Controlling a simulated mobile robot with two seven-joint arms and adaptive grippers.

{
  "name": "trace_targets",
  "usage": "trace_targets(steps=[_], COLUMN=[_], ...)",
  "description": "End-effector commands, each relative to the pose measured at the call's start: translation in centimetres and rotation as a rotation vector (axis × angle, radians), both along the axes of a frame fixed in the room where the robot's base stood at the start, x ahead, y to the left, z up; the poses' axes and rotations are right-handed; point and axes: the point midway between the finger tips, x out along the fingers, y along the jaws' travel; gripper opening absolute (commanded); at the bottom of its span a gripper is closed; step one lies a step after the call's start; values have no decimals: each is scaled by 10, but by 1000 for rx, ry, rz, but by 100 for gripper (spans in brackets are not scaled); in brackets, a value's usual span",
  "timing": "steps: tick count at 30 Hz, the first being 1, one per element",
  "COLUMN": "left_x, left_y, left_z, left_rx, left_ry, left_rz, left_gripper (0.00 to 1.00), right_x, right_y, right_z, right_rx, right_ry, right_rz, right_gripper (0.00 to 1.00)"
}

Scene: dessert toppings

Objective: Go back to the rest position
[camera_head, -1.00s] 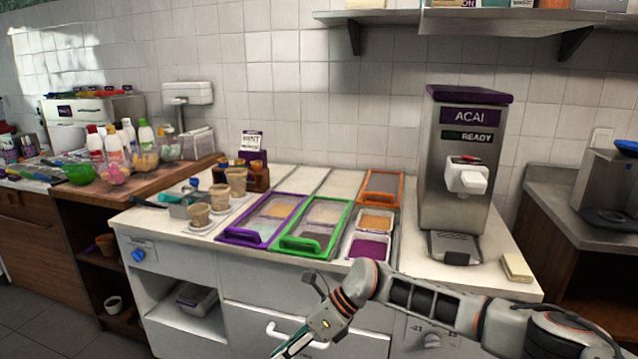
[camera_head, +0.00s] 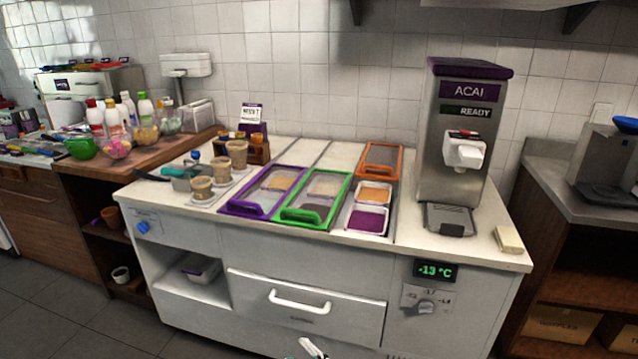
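A small pale piece with a dark green edge, likely part of my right gripper (camera_head: 312,348), shows at the bottom edge of the head view, in front of the counter's drawer. Its fingers cannot be made out, so whether it is open or shut is hidden. My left gripper is not in view. Neither arm is seen over the counter.
The white counter (camera_head: 420,247) holds purple-framed (camera_head: 240,208) and green-framed (camera_head: 300,216) lidded bins, cups (camera_head: 237,154) and the acai machine (camera_head: 462,140). A drawer handle (camera_head: 300,302) sticks out of its front. A wooden side counter (camera_head: 75,172) stands left. The floor at lower left is clear.

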Motion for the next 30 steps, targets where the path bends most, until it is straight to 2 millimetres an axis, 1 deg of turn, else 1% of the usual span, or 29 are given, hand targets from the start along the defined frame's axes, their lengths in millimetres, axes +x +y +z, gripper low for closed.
trace_targets(steps=[1, 2, 3, 5, 6, 8, 9, 12, 15, 18, 20, 30], left_x=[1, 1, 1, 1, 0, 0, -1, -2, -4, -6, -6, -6], left_y=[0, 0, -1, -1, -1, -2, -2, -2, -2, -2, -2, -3], left_z=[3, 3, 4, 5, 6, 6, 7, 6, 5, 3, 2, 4], left_rx=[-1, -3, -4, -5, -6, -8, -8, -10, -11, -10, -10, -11], left_ry=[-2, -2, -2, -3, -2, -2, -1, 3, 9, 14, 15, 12], left_rz=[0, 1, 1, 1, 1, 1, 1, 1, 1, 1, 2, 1], left_gripper=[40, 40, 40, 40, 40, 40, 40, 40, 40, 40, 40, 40], right_x=[-10, -15, -24, -39, -52, -72, -87, -124, -153, -170, -176, -177], right_y=[-24, -38, -57, -85, -105, -133, -151, -188, -214, -229, -233, -235], right_z=[-18, -29, -43, -65, -79, -99, -112, -136, -151, -159, -162, -163], right_rx=[37, 58, 85, 123, 147, 182, 201, 243, 270, 285, 290, 290], right_ry=[100, 158, 234, 347, 421, 525, 590, 727, 823, 877, 893, 898], right_rz=[-63, -100, -149, -222, -271, -342, -387, -484, -556, -596, -608, -612], right_gripper=[28, 28, 28, 28, 28, 28, 28, 28, 28, 28, 28, 28])
